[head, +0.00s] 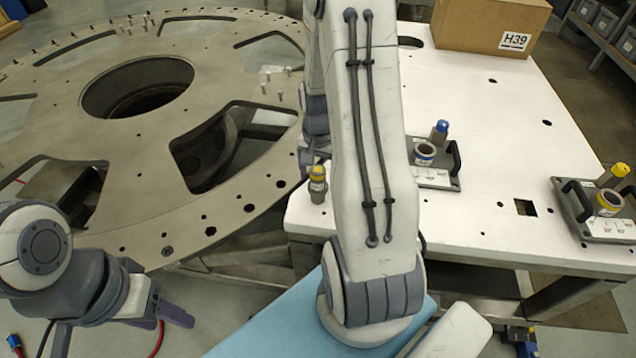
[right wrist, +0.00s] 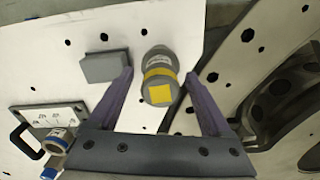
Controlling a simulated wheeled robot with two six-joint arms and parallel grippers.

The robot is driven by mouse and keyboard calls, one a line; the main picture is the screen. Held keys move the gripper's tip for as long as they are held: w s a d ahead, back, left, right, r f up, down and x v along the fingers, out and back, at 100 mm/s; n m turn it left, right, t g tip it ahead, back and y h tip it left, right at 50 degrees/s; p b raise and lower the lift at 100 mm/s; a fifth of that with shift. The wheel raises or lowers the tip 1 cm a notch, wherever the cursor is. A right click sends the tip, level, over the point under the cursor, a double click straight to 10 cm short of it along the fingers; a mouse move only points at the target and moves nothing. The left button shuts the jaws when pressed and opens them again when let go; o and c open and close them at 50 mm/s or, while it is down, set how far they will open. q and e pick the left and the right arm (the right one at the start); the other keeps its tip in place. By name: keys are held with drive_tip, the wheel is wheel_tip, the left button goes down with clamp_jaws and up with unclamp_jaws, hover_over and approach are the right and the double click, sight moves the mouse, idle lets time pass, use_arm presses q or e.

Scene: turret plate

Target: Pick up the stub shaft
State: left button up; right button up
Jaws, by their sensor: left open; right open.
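A grey stub shaft with a yellow band (head: 317,186) stands near the left edge of the white table. In the right wrist view the shaft (right wrist: 158,68) shows end-on, with a yellow square on its near end. My right gripper (right wrist: 159,78) is open, with one finger on each side of the shaft; I cannot tell whether they touch it. In the head view my right arm hides most of that gripper. My left gripper (head: 172,311) is open and empty at the lower left, away from the table.
A grey block (right wrist: 106,66) lies beside the shaft. A fixture with a blue-topped pin (head: 440,128) and another with a yellow-topped pin (head: 615,172) stand on the white table (head: 480,215). A cardboard box (head: 488,25) sits behind. The large turret plate (head: 110,205) lies left.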

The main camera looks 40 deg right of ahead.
clamp_jaws()
drive_tip(key=shift+w, duration=0.1)
idle(1.2)
